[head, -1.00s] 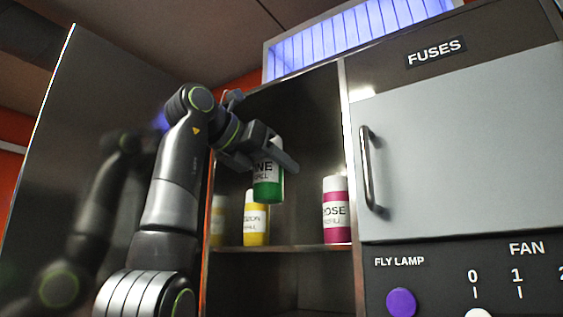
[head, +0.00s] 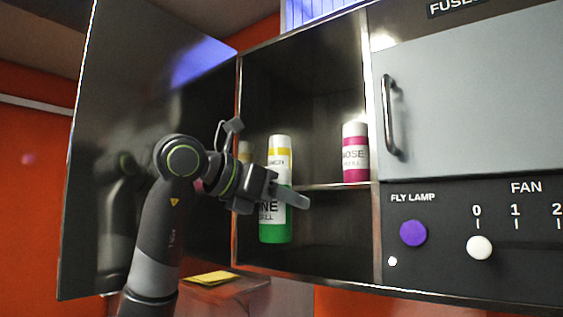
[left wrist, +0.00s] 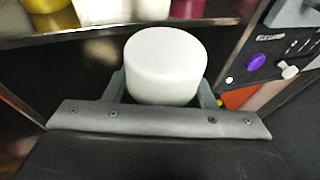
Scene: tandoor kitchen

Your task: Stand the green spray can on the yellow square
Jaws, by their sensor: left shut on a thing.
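My left gripper (head: 284,192) is shut on the green spray can (head: 275,234), holding it upright by its upper part in front of the open cabinet, its base below the shelf. Its white label, partly covered by the finger, ends in "INE". In the left wrist view the can's white top (left wrist: 165,62) stands between the gripper's fingers (left wrist: 162,115). The yellow square (head: 211,278) lies on a low reddish-brown surface (head: 238,288), below and left of the can. My right gripper is not in view.
The cabinet door (head: 150,90) stands open at left. A panel with a purple button (head: 413,233) is at right.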

